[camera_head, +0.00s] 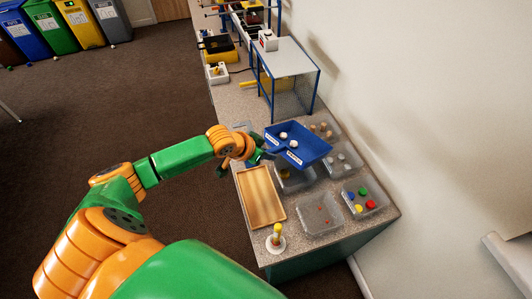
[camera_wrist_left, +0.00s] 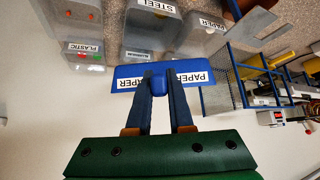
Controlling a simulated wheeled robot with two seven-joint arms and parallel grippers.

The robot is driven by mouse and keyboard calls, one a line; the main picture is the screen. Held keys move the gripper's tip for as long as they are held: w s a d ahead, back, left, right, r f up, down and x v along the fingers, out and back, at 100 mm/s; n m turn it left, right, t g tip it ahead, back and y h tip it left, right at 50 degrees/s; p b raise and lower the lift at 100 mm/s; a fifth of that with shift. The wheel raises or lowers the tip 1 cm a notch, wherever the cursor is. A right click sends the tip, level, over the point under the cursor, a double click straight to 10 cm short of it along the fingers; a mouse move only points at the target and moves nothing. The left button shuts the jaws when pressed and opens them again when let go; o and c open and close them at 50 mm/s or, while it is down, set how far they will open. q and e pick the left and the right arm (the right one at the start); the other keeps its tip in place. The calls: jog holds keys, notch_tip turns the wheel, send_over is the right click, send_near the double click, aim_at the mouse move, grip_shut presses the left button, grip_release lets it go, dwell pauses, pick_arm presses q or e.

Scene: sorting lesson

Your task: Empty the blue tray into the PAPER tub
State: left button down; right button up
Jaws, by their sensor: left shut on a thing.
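The blue tray (camera_head: 312,146) is held up above the clear tubs on the counter, with two whitish lumps (camera_head: 292,142) in it and PAPER labels on its rim. My left gripper (camera_head: 257,153) is shut on the tray's left side. In the left wrist view my left gripper (camera_wrist_left: 160,84) has its fingers on a blue handle at the tray (camera_wrist_left: 124,72). My right gripper is out of view.
Several tubs stand near the tray, one with coloured caps (camera_head: 347,208) and one with red bits (camera_head: 308,228). A wooden tray (camera_head: 261,195) and a yellow-topped white object (camera_head: 277,240) lie nearer. A blue-framed stand (camera_head: 290,58) is behind; the wall is at right.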

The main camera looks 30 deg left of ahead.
pick_arm(q)
jog(key=shift+w+d+r+g+p, duration=0.15)
jog(key=shift+r+g+p, duration=0.2)
jog(key=shift+r+p, duration=0.4)
jog(key=shift+w+a+r+g+p, duration=0.15)
jog(key=shift+r+g+p, duration=0.3)
jog(key=shift+r, duration=0.5)
jog(key=shift+w+f+n+h, duration=0.1)
jog(key=shift+f+n+h, duration=0.35)
jog(key=shift+n, duration=0.25)
jog(key=shift+a+f+n+h, duration=0.1)
jog(key=shift+f+n+h, duration=0.15)
jog(key=shift+n, duration=0.05)
jog(key=w+a+f+n+t+h+b, duration=0.1)
jog(key=a+f+n+t+h+b, duration=0.3)
jog(key=n+b, duration=0.5)
jog(key=w+a+f+n+t+h+b, duration=0.1)
jog(key=a+f+n+t+h+b, duration=0.4)
jog(key=b, duration=2.1)
jog(key=a+n+t, duration=0.1)
jog(key=a+n, duration=0.3)
jog(key=shift+n+b, duration=0.35)
jog(key=shift+n, duration=0.05)
jog(key=shift+f, duration=0.1)
